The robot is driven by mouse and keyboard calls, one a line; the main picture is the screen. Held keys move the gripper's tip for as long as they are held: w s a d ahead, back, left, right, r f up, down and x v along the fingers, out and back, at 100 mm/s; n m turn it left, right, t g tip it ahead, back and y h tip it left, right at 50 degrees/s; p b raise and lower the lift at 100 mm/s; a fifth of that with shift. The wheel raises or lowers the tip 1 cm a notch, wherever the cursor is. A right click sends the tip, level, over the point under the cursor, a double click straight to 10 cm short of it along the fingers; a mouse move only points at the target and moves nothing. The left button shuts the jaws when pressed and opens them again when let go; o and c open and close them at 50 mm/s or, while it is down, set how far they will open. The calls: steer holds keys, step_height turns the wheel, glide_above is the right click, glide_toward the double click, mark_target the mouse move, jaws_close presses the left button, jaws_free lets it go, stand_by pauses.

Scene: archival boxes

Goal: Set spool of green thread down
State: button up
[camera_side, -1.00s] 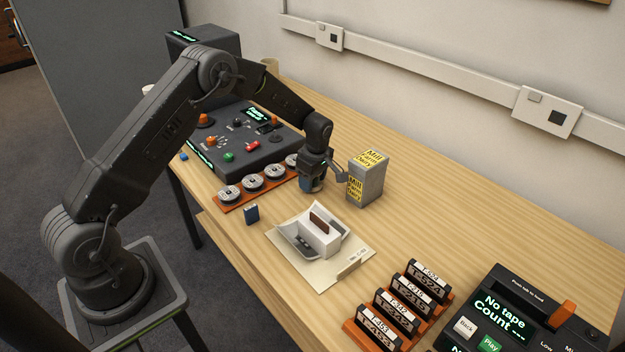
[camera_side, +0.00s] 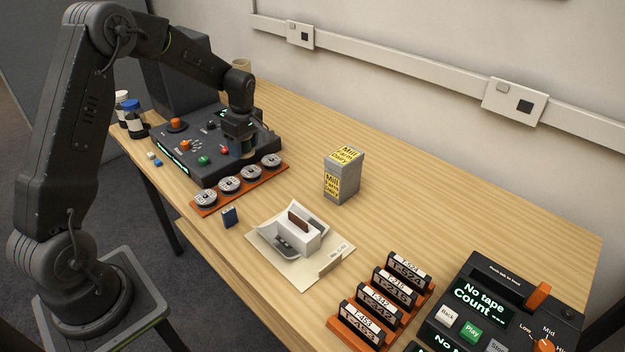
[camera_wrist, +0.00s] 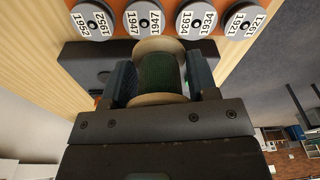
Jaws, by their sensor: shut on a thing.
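The spool of green thread (camera_wrist: 160,75) is between the fingers of my gripper (camera_wrist: 160,82) in the wrist view, with a pale round flange at each end. The fingers are shut on its green middle. In the side view my gripper (camera_side: 242,152) points down at the right end of the dark control console (camera_side: 200,172), behind the row of reels. The spool is hard to make out there, and I cannot tell whether it touches anything below.
Several labelled reels (camera_side: 229,185) sit on an orange rack in front of the console. A grey box with yellow labels (camera_side: 343,178) stands to the right. A paper with a white holder (camera_side: 300,240), a small blue box (camera_side: 230,217) and tape cases (camera_side: 380,300) lie nearer. Bare wood is behind.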

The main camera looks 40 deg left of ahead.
step_height(320, 180, up, 5)
steer(key=w+d+m, duration=0.8)
steer(key=w+d, duration=0.1)
steer(key=d, duration=0.5)
steer(key=m+t+h, duration=0.1)
steer(key=m+t, duration=0.1)
steer(key=m, duration=0.9)
glide_above(382, 231)
steer(key=f, duration=1.1)
steer(key=shift+s+f, duration=0.2)
steer(key=shift+f, duration=2.15)
steer(key=shift+f, duration=0.1)
steer(key=o, duration=0.9)
